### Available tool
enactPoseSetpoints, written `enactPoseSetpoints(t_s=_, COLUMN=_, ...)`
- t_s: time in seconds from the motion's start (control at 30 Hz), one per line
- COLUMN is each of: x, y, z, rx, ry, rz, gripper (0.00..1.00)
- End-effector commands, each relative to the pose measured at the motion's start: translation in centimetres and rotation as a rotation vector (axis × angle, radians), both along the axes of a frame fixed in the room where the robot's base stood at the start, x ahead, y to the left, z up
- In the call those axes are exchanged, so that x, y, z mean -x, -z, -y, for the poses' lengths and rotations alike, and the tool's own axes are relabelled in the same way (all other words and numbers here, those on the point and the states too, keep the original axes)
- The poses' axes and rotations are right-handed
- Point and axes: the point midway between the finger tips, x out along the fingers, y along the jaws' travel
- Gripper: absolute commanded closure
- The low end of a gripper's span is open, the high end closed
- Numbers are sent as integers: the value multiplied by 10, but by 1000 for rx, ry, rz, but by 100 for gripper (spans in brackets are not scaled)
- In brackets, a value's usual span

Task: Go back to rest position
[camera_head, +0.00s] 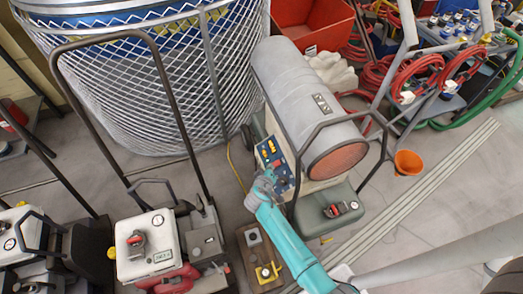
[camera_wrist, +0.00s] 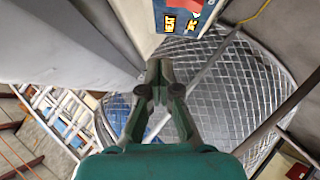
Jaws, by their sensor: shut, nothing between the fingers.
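My gripper (camera_head: 266,181) is at the end of the teal arm in the head view, in front of the blue control panel (camera_head: 274,160) of a grey cylindrical heater (camera_head: 300,90). In the wrist view my gripper (camera_wrist: 158,72) points up the picture with its fingertips together and nothing between them. The panel (camera_wrist: 182,14) shows at the top of the wrist view, with lit orange displays, beyond the fingertips. In the head view the fingertips overlap the panel's lower part; I cannot tell whether they touch it.
A mesh cage (camera_head: 130,90) stands at the upper left. A white wheeled machine (camera_head: 148,245) with a tall handle stands at the lower left. An orange cone (camera_head: 407,162) and red hoses (camera_head: 410,75) are at the right. Bare floor (camera_head: 450,185) shows at the lower right.

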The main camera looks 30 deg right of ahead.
Motion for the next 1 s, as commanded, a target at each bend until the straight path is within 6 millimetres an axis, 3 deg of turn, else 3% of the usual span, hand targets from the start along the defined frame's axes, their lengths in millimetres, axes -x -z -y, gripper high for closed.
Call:
enactPoseSetpoints(t_s=0.23, x=1, y=1, z=0, rx=-2, ry=-1, rz=-1, gripper=100)
enactPoseSetpoints(t_s=0.37, x=18, y=9, z=-6, rx=-26, ry=-23, rz=1, gripper=100)
enactPoseSetpoints(t_s=0.67, x=118, y=27, z=-43, rx=-173, ry=-152, rz=39, gripper=100)
enactPoseSetpoints(t_s=0.87, x=188, y=15, z=-69, rx=-277, ry=-233, rz=90, gripper=100)
enactPoseSetpoints(t_s=1.0, x=234, y=-6, z=-86, rx=-345, ry=-279, rz=135, gripper=100)
